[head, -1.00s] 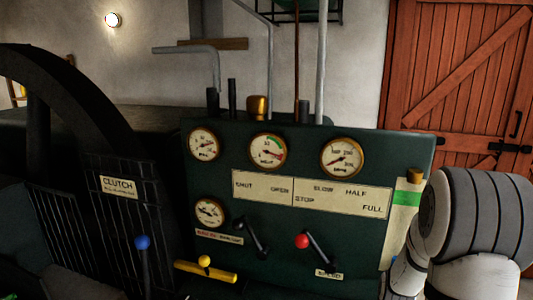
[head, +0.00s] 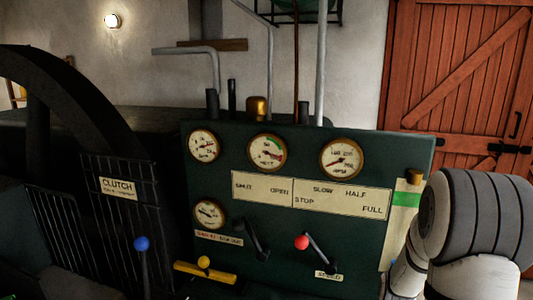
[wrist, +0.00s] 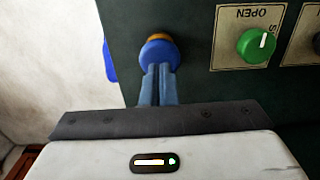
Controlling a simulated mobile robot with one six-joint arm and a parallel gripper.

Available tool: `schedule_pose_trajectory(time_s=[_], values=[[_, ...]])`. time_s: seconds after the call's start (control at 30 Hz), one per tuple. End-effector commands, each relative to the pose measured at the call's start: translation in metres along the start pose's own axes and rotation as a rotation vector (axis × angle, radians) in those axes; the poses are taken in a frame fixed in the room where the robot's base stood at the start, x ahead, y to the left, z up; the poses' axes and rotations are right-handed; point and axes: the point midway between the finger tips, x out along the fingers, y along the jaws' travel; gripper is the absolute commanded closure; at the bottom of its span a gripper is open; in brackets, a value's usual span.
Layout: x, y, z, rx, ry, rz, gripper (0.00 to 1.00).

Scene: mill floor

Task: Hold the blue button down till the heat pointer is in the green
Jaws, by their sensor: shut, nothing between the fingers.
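The blue button (wrist: 158,53), set in a brass collar, is on the dark green panel in the wrist view. My gripper (wrist: 158,72) is shut and empty, its fingertips at the button's face and seemingly touching it. How far the button is pressed I cannot tell. In the head view, the middle round dial (head: 268,153), whose label seems to read HEAT, has a green arc at its upper right and red at its right. Its pointer leans to the lower right, by the red and outside the green. The gripper and button do not show in the head view.
In the wrist view, a green knob (wrist: 257,46) sits on a plate marked OPEN, right of the button. In the head view, a red-knobbed lever (head: 302,242), a blue-knobbed lever (head: 141,243) and a yellow handle (head: 205,272) stand low. A dark wheel (head: 85,95) is left.

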Motion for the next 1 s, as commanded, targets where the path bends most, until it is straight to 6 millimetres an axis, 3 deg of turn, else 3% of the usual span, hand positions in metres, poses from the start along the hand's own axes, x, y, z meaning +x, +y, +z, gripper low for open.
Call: schedule_pose_trajectory(time_s=[0.47, 1.0], values=[[0.001, 0.0, 0.0, 0.0, 0.0, 0.0, 1.0], [0.016, 0.0, 0.0, -0.001, 0.0, 0.0, 1.0]])
